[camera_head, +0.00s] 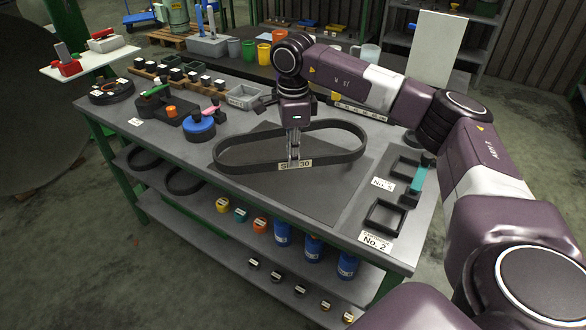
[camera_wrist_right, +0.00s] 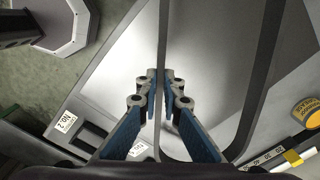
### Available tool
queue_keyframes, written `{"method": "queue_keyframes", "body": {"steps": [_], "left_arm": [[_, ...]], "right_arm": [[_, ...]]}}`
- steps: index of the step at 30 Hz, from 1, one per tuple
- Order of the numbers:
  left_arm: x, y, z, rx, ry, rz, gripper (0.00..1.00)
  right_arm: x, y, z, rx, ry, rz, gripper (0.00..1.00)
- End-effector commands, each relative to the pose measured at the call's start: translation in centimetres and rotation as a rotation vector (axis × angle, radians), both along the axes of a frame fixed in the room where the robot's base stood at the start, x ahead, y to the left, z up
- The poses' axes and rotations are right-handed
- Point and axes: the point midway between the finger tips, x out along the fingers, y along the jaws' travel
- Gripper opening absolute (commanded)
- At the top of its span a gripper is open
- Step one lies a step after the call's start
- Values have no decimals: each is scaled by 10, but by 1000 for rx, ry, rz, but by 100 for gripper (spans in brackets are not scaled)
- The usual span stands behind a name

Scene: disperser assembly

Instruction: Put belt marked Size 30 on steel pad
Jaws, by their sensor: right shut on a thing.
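The belt marked Size 30 (camera_head: 235,166) is a long dark oval loop standing on edge over the steel pad (camera_head: 312,205). Its pale label (camera_head: 295,165) faces the front. My right gripper (camera_head: 294,156) points down and is shut on the belt's near side, just above the label. In the right wrist view the belt strip (camera_wrist_right: 163,35) runs between the blue-padded fingers (camera_wrist_right: 159,80), with the bright steel pad (camera_wrist_right: 205,65) beneath. I cannot tell whether the belt touches the pad. My left gripper is not in view.
Square dark frames (camera_head: 386,216) with No. labels lie at the table's right end, by a teal-handled tool (camera_head: 418,178). A blue round part (camera_head: 199,127) and other small parts stand to the left. The pad's front part is clear.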

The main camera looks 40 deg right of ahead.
Motion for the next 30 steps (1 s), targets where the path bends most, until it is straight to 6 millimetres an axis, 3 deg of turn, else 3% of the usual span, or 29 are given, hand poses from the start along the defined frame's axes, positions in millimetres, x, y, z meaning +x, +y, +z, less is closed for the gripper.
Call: {"method": "queue_keyframes", "body": {"steps": [3,6,12,20,25,30], "left_arm": [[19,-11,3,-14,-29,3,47],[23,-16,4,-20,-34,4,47],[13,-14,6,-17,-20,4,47],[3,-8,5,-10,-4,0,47],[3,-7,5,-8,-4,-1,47],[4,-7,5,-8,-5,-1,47]], "right_arm": [[0,0,-8,0,-1,0,0],[0,0,-21,0,0,0,0],[0,0,-47,0,-1,0,0],[1,0,-50,0,-2,0,0],[0,0,-50,0,-1,0,22],[0,0,-50,0,-1,0,24]]}}
